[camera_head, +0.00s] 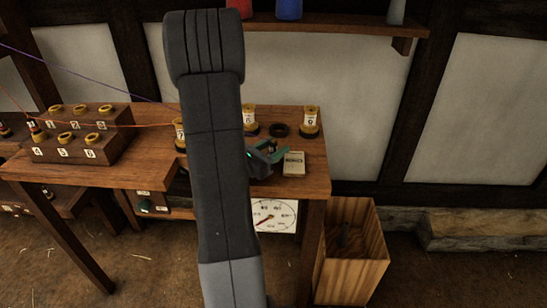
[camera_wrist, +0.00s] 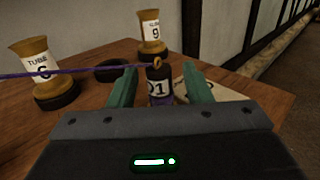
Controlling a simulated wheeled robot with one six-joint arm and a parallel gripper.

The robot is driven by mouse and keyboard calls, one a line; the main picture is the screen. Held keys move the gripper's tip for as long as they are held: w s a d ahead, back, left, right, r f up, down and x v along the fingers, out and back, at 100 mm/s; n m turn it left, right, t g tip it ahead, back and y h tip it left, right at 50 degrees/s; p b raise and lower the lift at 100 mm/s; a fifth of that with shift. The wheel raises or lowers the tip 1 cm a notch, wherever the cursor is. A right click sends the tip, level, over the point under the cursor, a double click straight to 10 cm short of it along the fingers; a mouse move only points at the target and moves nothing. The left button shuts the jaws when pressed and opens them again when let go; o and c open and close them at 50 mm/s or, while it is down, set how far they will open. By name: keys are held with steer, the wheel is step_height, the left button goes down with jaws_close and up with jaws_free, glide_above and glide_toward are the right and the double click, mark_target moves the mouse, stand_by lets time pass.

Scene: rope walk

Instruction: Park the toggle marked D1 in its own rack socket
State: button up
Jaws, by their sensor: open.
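The toggle marked D1 (camera_wrist: 159,88) stands upright in the wrist view, dark with a white label and a brass eye on top. A purple cord (camera_wrist: 75,71) runs from the eye to the left. My gripper (camera_wrist: 159,78) is open, its two green fingers on either side of the toggle with gaps showing. My gripper also shows in the head view (camera_head: 268,154), low over the right part of the table; the toggle is hard to make out there. The stepped wooden rack (camera_head: 80,147) with numbered, yellow-rimmed sockets stands at the table's left. Which socket belongs to D1 cannot be read.
Yellow tubes marked 6 (camera_wrist: 38,66) and 9 (camera_wrist: 152,34) stand on dark bases behind the toggle. A dark ring (camera_wrist: 115,70) lies between them. A small pale card (camera_head: 294,164) lies right of my gripper. An orange cord (camera_head: 120,126) crosses above the rack.

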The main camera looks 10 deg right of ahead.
jaws_close()
steer(key=shift+r, duration=0.1)
